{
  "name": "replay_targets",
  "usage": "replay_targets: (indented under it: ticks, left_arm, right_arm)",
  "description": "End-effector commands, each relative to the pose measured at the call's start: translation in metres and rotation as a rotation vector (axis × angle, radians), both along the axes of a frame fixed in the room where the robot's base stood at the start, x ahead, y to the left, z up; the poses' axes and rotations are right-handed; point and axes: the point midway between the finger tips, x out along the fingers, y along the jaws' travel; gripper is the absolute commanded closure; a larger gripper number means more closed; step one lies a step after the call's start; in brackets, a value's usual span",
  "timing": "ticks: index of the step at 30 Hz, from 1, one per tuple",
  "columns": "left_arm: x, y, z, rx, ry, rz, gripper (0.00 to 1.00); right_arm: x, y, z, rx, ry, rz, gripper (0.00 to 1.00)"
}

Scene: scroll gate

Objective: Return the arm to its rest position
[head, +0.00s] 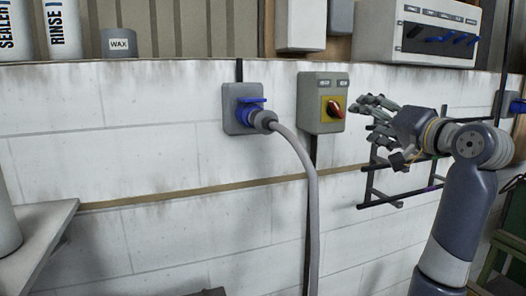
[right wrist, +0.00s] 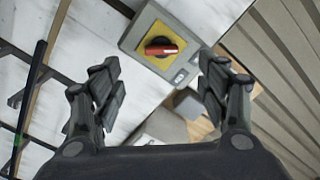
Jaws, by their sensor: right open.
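My right arm comes in from the right in the head view. Its gripper (head: 371,118) is open and empty, its fingers pointing left toward the rotary switch box (head: 311,103). A small space shows between the fingers and the box. The box has a yellow plate and a red knob (head: 335,107). In the right wrist view the open fingers (right wrist: 160,92) stand apart on both sides of the picture, with the red knob (right wrist: 161,49) ahead between them and nothing held. My left gripper is not in view.
A blue plug with a grey cable (head: 307,165) sits in a wall socket (head: 234,122) left of the box. A black rack (head: 393,203) is on the wall below my right gripper. A control panel (head: 395,52) is above. A shelf (head: 48,238) juts in at lower left.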

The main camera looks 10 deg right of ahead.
Motion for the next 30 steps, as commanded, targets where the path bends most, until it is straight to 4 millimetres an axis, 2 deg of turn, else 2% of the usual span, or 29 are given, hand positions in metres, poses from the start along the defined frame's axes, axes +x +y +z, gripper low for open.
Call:
replay_targets:
  ticks: [2,5,8,9,14,18,23,27,30]
  left_arm:
    - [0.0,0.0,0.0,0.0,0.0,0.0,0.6]
    - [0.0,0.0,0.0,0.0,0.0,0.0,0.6]
    - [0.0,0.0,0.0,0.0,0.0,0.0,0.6]
    - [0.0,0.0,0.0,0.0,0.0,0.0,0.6]
    - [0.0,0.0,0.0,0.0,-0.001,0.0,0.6]
    - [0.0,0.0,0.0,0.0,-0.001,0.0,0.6]
    - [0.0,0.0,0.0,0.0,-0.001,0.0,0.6]
    - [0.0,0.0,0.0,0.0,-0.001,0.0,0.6]
    - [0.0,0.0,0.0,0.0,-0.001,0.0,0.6]
  right_arm:
    - [0.003,0.002,-0.011,-0.013,0.018,-0.001,0.32]
    - [0.009,0.01,-0.043,-0.055,0.068,-0.005,0.32]
    - [0.014,0.022,-0.096,-0.128,0.15,-0.011,0.32]
    - [0.015,0.027,-0.121,-0.164,0.189,-0.011,0.32]
    - [0.006,0.049,-0.217,-0.303,0.334,0.005,0.32]
    - [-0.016,0.067,-0.296,-0.42,0.454,0.036,0.32]
    - [-0.055,0.088,-0.378,-0.544,0.584,0.092,0.32]
    - [-0.1,0.106,-0.442,-0.642,0.69,0.157,0.32]
    - [-0.138,0.118,-0.481,-0.706,0.76,0.211,0.32]
